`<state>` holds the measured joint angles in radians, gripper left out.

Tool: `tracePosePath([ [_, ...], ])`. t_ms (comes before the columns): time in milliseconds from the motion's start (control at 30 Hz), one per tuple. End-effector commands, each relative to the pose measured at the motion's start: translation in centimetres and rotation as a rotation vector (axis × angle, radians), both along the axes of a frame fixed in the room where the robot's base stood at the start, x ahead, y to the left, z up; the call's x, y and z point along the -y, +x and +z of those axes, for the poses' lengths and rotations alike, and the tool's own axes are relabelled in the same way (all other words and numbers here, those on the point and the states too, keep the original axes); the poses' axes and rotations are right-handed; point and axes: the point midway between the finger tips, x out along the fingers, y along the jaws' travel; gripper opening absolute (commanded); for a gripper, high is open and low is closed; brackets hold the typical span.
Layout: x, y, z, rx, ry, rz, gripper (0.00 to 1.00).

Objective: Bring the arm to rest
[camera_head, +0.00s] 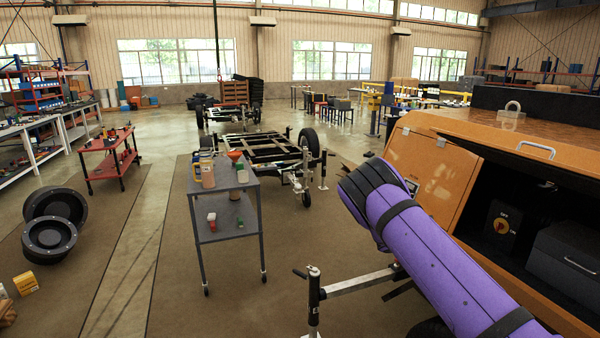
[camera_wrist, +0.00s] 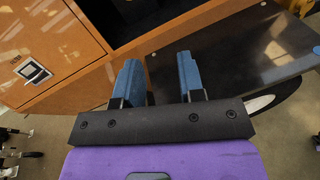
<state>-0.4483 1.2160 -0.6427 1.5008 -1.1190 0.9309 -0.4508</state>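My gripper (camera_wrist: 160,82) shows in the wrist view with its two blue fingers apart and nothing between them. It points toward the orange light tower housing (camera_wrist: 55,50). In the head view my purple arm reaches up from the lower right in front of the light tower (camera_head: 560,133), and my gripper cannot be made out there. The tower's side is open, with a dark interior, a red-marked switch (camera_head: 503,222) and a dark grey box (camera_head: 566,262) inside. An orange door (camera_head: 430,170) stands open.
A grey cart (camera_head: 222,184) with bottles and a funnel stands left of my arm. A tow bar with a jack (camera_head: 314,290) is below it. Black wheels (camera_head: 50,236) lie at left. The floor between the wheels and the cart is clear.

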Motion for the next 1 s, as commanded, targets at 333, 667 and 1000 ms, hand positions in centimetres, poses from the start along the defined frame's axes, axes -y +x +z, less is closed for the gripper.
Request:
tracePosePath([
  [333,1.1,-5.3,8.4,0.224,0.283,-0.229,0.36],
  [667,0.3,-11.5,15.8,0.428,0.552,-0.430,0.36],
  [1000,-1.8,-18.8,22.9,0.620,0.815,-0.603,0.36],
])
